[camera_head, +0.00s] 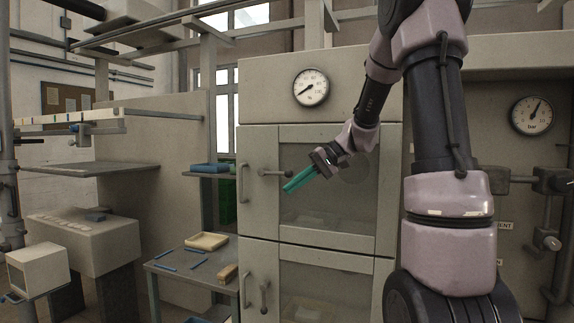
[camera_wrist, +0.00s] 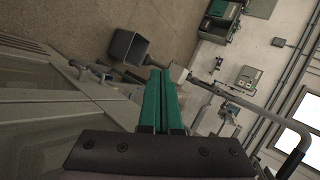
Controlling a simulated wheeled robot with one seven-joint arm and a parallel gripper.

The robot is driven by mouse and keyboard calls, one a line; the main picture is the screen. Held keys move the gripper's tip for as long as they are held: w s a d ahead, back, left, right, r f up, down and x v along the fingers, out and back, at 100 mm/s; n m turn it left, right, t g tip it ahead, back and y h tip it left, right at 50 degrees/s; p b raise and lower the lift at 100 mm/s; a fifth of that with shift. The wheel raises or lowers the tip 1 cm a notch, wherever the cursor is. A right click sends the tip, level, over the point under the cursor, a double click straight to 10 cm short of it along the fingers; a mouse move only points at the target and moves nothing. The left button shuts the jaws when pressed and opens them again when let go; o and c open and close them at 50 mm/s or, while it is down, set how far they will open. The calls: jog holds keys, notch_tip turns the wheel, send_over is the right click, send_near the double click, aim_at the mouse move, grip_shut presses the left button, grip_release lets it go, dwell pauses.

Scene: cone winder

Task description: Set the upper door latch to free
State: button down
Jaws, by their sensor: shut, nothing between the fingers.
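The upper door latch (camera_head: 272,172) is a dark lever on the left frame of the upper cabinet door (camera_head: 300,133). It lies about level, with its knob end to the right. My gripper (camera_head: 286,188) has green fingers, shut and empty. In the head view its tips appear just below and right of the latch knob; I cannot tell whether they touch it. The wrist view shows the shut fingers (camera_wrist: 161,72) pointing away, with door hardware (camera_wrist: 88,70) to their left, too unclear to name surely.
A vertical door handle (camera_head: 242,182) stands left of the latch. The lower door has its own latch (camera_head: 264,292), hanging about upright, and a handle (camera_head: 247,288).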

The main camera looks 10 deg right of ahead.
jog(key=w+d+r+n+t+h, duration=0.2)
jog(key=w+d+r+n+t, duration=0.1)
jog(key=r+n, duration=0.4)
jog(key=w+d+r+n+t+h, duration=0.2)
jog(key=w+r+n, duration=0.3)
jog(key=r, duration=0.4)
send_over(286, 173)
jog(key=shift+n, duration=0.4)
notch_tip(286, 173, down, 7)
jog(key=f, duration=0.3)
jog(key=shift+w+d+f, duration=0.15)
jog(key=shift+w+d, duration=0.05)
jog(key=shift+w, duration=0.1)
jog(key=shift+w+f, duration=0.1)
jog(key=shift+f, duration=0.3)
jog(key=shift+d+f, duration=0.15)
jog(key=shift+f, duration=0.6)
